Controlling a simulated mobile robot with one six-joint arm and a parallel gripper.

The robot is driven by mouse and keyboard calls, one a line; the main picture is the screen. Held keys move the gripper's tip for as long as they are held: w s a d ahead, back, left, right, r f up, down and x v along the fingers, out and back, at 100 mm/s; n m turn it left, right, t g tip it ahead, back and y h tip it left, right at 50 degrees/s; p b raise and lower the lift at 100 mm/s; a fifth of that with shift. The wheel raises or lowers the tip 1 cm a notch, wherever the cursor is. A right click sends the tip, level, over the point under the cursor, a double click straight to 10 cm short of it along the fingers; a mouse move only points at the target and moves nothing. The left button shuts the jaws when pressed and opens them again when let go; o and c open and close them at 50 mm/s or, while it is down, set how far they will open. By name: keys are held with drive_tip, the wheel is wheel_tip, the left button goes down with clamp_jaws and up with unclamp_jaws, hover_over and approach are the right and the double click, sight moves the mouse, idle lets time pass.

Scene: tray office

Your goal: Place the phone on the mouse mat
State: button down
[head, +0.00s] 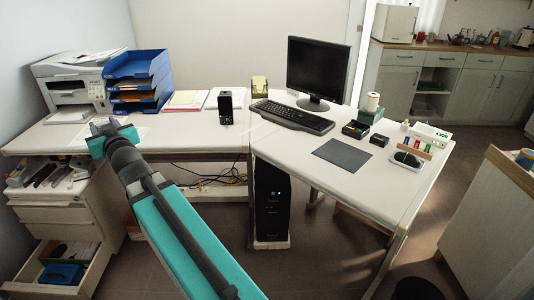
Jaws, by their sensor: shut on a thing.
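My gripper (108,130) is at the left, over the left part of the desk near the printer, at the end of my teal arm. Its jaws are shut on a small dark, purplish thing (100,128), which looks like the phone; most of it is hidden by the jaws. The mouse mat (342,154) is a dark grey rectangle lying flat and bare on the right part of the desk, well to the right of my gripper.
A black stand (225,107) stands mid-desk, with a keyboard (292,116) and monitor (318,70) to its right. Small dark trays (355,129) stand behind the mat, a mouse (407,158) to its right. A drawer (62,262) is open at lower left.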

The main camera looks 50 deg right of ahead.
drive_tip(key=s+d+f+m+g+h+b, duration=0.2)
drive_tip(key=s+d+m+h+b, duration=0.15)
drive_tip(key=s+d, duration=0.6)
drive_tip(key=s+d+f+m+g+h+b, duration=0.1)
drive_tip(key=s+d+m+g+h+b, duration=0.25)
drive_tip(key=d, duration=1.15)
drive_tip(key=s+d+f+m+g+h+b, duration=0.1)
drive_tip(key=s+d+f+h+b, duration=0.2)
drive_tip(key=s+d, duration=0.75)
drive_tip(key=s+d+m+g+h+b, duration=0.2)
drive_tip(key=s+d+m+g+b, duration=0.2)
drive_tip(key=s, duration=1.3)
drive_tip(key=s+d+m+g+h+b, duration=0.2)
drive_tip(key=s+d+m+g+b, duration=0.2)
drive_tip(key=s+d+g, duration=0.5)
drive_tip(key=s+d, duration=0.4)
drive_tip(key=s, duration=0.4)
drive_tip(key=shift+d+m+h+b, duration=0.2)
drive_tip(key=shift+m+h+b, duration=0.1)
drive_tip(key=shift+m+b, duration=0.1)
drive_tip(key=shift+w+d+r, duration=0.1)
drive_tip(key=shift+r, duration=0.05)
